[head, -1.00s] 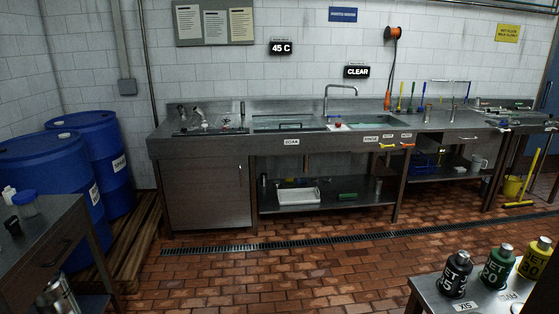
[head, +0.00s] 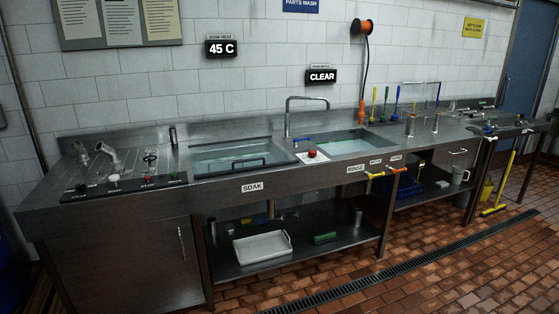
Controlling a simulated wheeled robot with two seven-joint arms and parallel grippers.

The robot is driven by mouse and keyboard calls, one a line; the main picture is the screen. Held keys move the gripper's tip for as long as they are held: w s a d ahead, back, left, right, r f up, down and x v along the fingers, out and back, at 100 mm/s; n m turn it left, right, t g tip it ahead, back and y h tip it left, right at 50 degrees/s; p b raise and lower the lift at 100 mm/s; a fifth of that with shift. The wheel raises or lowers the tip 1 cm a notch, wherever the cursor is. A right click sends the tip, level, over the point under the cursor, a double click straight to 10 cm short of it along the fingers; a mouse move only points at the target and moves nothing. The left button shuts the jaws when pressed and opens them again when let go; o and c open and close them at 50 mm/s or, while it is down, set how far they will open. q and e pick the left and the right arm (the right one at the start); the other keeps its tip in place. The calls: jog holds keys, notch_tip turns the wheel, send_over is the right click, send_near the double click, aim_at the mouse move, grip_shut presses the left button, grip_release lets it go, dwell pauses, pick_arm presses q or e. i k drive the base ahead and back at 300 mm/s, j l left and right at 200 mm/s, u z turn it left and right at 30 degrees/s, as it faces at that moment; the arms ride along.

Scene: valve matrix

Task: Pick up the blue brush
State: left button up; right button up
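In the head view, a slim upright tool with a blue handle (head: 397,101) stands on the steel counter to the right of the rinse basin. It looks like the blue brush, but its lower end is small and hard to make out. A green-handled one (head: 385,104) and a yellow-handled one (head: 373,104) stand just left of it. Neither of my grippers is in view.
The steel counter (head: 110,222) runs along the wall with a soak basin (head: 243,158) and a rinse basin (head: 350,143). Yellow (head: 375,176) and orange (head: 398,170) handles stick out at its front edge. A drain channel (head: 400,262) crosses the open brick floor.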

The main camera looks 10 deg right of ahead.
aim_at(394, 116)
jog(key=i+l+z, duration=0.15)
jog(key=i+z, duration=0.5)
jog(key=z, duration=0.15)
jog(key=i+z, duration=0.35)
jog(key=i+j+z, duration=0.2)
jog(key=z, duration=0.2)
jog(key=i+l+z, duration=0.1)
jog(key=i+z, duration=0.25)
jog(key=i, duration=0.15)
jog(key=i+z, duration=0.3)
jog(key=i, duration=0.2)
jog(key=i+l+u, duration=0.15)
jog(key=i+u, duration=0.2)
jog(key=i+l+u, duration=0.35)
jog(key=i, duration=0.2)
jog(key=i+l+u, duration=0.3)
jog(key=i+j, duration=0.05)
jog(key=i, duration=0.05)
